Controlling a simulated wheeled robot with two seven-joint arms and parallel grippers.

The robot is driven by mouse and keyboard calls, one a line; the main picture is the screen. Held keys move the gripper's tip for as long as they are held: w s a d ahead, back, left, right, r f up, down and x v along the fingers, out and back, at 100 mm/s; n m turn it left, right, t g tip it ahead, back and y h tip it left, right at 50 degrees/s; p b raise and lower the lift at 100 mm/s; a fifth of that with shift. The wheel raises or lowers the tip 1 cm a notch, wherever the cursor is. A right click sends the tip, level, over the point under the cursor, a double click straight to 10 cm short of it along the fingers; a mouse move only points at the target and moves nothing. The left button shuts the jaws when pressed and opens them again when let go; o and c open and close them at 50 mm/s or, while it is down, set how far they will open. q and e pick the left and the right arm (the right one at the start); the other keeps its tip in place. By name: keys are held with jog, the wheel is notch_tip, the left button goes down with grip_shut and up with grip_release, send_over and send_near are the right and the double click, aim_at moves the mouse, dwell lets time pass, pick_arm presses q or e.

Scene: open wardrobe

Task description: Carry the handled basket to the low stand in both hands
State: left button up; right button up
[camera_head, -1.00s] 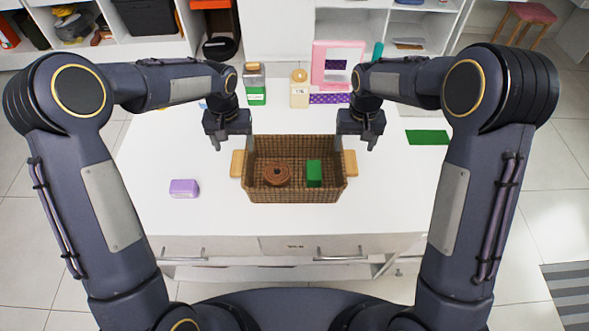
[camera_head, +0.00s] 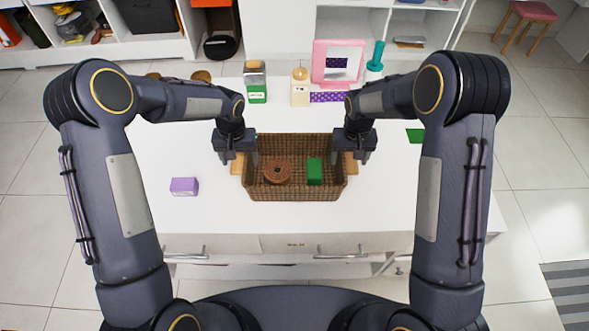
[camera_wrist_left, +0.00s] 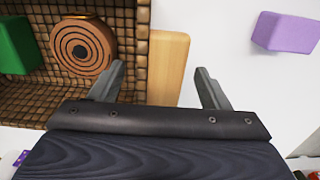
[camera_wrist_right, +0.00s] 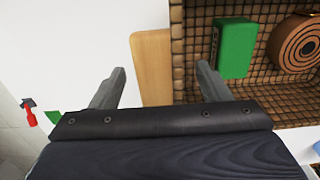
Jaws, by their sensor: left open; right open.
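The brown woven basket (camera_head: 296,190) stands on the white table, with a light wooden handle on each short side. Inside it lie a round brown coil (camera_head: 277,172) and a green block (camera_head: 314,171). My left gripper (camera_head: 240,170) is open at the left handle; in the left wrist view its fingers (camera_wrist_left: 160,88) lie either side of the wooden handle (camera_wrist_left: 167,65). My right gripper (camera_head: 352,160) is open at the right handle; in the right wrist view its fingers (camera_wrist_right: 160,87) lie either side of that handle (camera_wrist_right: 152,65). I cannot make out a low stand.
A purple box (camera_head: 184,186) lies left of the basket. A green-labelled jar (camera_head: 256,84), a cream bottle (camera_head: 300,88), a pink frame (camera_head: 337,64) and a purple dotted item (camera_head: 328,97) stand behind. A green mat (camera_head: 415,135) lies at right. The table front is clear.

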pick_arm(q)
jog(key=shift+f, duration=0.3)
pick_arm(e)
jog(key=shift+f, duration=0.35)
pick_arm(q)
jog(key=shift+c, duration=0.3)
pick_arm(e)
jog(key=shift+c, duration=0.3)
pick_arm(q)
jog(key=c, duration=1.2)
pick_arm(e)
jog(key=c, duration=1.2)
